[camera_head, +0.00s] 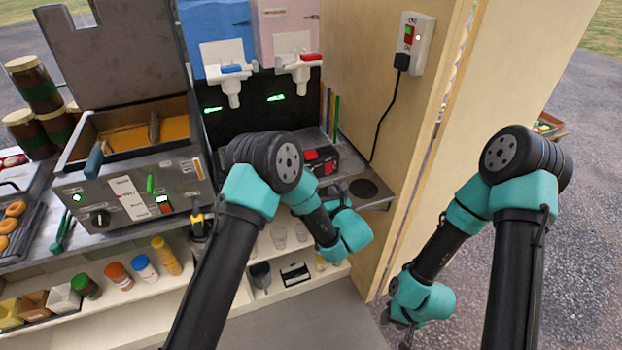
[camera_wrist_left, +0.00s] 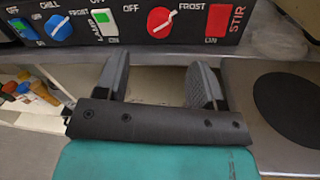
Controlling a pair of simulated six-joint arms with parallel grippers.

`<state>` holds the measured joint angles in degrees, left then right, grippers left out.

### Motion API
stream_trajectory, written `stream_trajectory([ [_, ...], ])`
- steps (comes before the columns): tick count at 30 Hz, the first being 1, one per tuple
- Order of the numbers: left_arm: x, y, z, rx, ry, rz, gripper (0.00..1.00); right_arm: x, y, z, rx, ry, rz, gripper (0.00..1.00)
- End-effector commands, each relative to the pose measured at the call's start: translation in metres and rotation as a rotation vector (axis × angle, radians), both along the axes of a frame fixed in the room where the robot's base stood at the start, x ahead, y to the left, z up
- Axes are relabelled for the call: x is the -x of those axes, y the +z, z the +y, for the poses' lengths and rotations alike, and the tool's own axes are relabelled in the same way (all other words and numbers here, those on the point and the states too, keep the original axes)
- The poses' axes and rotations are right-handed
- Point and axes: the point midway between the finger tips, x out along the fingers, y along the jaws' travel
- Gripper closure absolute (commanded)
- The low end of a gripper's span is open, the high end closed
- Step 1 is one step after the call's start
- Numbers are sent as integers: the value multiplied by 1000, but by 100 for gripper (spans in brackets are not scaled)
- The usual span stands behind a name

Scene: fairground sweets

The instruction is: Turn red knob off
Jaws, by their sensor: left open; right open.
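The red knob (camera_wrist_left: 162,22) is on a black control panel, between the words OFF and FROST, in the left wrist view. A pale slanting line crosses its face; I cannot tell which end is the pointer. My left gripper (camera_wrist_left: 160,72) is open and empty, its two fingers below and in front of the knob, one to each side, apart from it. In the head view the left gripper (camera_head: 340,192) is in front of the machine at the counter's right end, partly hidden by its own wrist. My right gripper (camera_head: 398,328) is open, low at the right, far from the panel.
A blue knob (camera_wrist_left: 58,29), a green lamp switch (camera_wrist_left: 104,25) and a red STIR switch (camera_wrist_left: 219,22) flank the knob. A dark round plate (camera_wrist_left: 292,108) lies on the counter at right.

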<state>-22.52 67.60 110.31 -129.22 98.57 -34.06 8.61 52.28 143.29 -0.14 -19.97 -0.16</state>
Motion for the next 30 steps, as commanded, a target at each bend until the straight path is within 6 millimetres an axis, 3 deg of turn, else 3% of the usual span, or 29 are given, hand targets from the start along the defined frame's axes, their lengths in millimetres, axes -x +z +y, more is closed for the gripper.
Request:
stream_trajectory([
  [9,-48,0,28,0,3,-1,37,0,0,0,0,0,0,57],
  [15,-68,0,39,0,1,0,37,0,0,0,0,0,0,57],
  [27,-74,0,43,-1,-1,1,37,0,0,0,0,0,0,57],
  [30,-74,0,43,-1,0,1,47,0,0,0,0,0,0,57],
])
